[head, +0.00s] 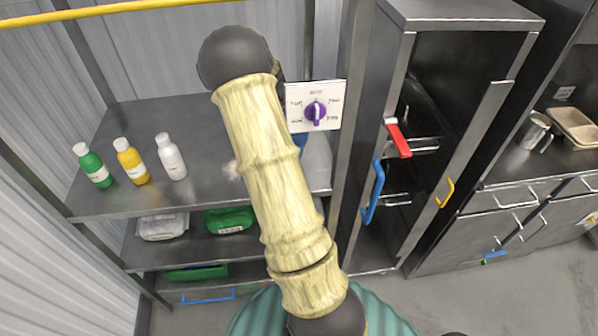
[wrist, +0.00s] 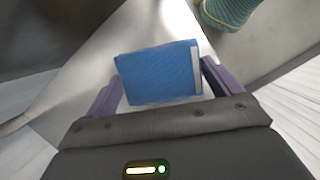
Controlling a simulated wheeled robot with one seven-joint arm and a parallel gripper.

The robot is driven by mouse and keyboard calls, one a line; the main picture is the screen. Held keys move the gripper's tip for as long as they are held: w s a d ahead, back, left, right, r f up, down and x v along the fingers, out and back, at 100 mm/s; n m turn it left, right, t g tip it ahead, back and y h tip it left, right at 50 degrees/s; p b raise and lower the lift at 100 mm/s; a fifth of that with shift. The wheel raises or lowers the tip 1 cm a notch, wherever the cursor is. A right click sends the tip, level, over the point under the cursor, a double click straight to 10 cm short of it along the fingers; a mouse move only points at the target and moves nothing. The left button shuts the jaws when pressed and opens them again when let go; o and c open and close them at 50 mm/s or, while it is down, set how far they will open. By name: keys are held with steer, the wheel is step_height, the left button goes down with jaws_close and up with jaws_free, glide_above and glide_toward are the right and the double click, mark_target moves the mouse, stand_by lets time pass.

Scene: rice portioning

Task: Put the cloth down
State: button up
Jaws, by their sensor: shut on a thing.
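A blue folded cloth (wrist: 155,75) with a pale strip on its right edge is held in my gripper (wrist: 158,90) in the wrist view. The purple fingers are on either side of it. In the head view my arm covers the gripper and most of the cloth. A small bit of blue shows beside the arm, below the white dial panel. A steel shelf surface lies behind and below the cloth. Whether the cloth touches the steel, I cannot tell. A white smudge (head: 232,170) lies on the steel shelf (head: 200,200) left of my arm.
Green (head: 93,165), yellow (head: 132,161) and white (head: 171,157) bottles stand on the shelf's left. A white panel with a purple dial (head: 316,112) is right of my arm. An open steel cabinet with a red handle (head: 398,138) and blue handle (head: 373,192) stands further right. The shelf's middle left is mostly clear.

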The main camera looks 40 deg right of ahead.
steer(key=shift+s+d+r, duration=0.2)
steer(key=shift+s+d, duration=0.3)
steer(key=shift+d, duration=0.3)
steer(key=shift+w+f+p, duration=0.1)
steer(key=shift+f+p, duration=0.7)
steer(key=shift+f, duration=2.3)
steer(key=shift+f+p, duration=0.55)
steer(key=shift+f, duration=1.35)
steer(key=shift+f, duration=0.15)
steer(key=o, duration=0.8)
